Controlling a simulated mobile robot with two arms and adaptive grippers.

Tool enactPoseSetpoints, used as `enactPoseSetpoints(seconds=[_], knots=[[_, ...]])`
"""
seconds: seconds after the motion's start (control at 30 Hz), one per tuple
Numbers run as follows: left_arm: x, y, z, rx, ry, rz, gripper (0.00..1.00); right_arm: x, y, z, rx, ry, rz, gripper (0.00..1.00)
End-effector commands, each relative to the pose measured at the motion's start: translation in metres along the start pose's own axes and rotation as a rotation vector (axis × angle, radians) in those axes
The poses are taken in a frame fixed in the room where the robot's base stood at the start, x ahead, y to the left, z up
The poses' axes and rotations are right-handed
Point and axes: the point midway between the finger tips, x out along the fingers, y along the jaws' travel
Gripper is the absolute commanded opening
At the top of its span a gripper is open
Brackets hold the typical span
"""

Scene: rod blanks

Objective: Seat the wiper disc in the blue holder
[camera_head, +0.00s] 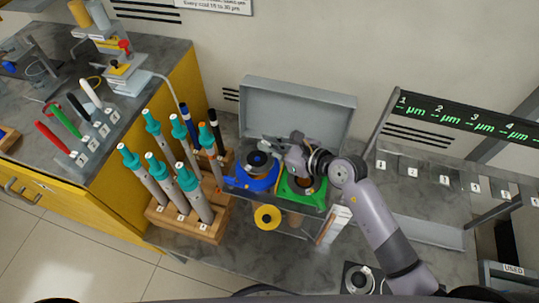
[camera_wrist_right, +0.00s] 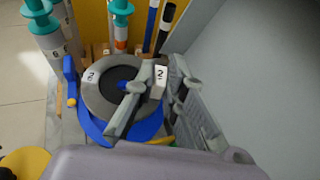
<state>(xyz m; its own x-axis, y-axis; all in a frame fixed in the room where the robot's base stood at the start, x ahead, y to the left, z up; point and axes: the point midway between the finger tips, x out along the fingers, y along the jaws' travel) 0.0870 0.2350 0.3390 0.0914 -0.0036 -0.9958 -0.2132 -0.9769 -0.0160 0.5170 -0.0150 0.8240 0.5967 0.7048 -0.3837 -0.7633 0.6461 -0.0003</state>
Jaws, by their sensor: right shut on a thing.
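The wiper disc (camera_head: 258,162) is a grey ring with a dark centre, lying over the blue holder (camera_head: 254,183). In the right wrist view the disc (camera_wrist_right: 98,98) has a white label "2" on its left side, and the blue holder (camera_wrist_right: 93,130) shows around its lower edge. My right gripper (camera_head: 277,150) reaches in from the right and is shut on the disc's right side, beside a second label "2". Its fingers (camera_wrist_right: 162,82) hide part of the disc. I cannot tell whether the disc lies fully down. My left gripper is not in view.
A green holder (camera_head: 290,197) stands to the right under my arm. An open grey lid (camera_head: 297,108) rises behind. A wooden rack (camera_head: 188,226) with teal-capped tools stands close on the left. A yellow disc (camera_head: 267,217) is in front. The right counter (camera_head: 440,205) has free room.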

Motion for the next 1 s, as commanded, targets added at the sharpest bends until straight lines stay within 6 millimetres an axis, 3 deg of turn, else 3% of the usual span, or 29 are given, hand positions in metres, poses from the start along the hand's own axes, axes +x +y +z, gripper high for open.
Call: enactPoseSetpoints(seconds=[0.4, 0.8, 0.83, 1.0], knots=[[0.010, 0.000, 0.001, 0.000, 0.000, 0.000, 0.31, 0.018, 0.000, -0.043, 0.001, -0.001, 0.001, 0.00], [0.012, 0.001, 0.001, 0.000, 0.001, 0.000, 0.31, 0.020, 0.000, -0.048, 0.000, -0.002, 0.000, 0.00], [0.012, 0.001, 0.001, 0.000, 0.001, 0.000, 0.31, 0.020, 0.000, -0.047, 0.000, -0.001, 0.000, 0.12], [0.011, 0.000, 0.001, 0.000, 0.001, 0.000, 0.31, 0.020, 0.000, -0.047, 0.000, -0.001, 0.000, 0.20]])
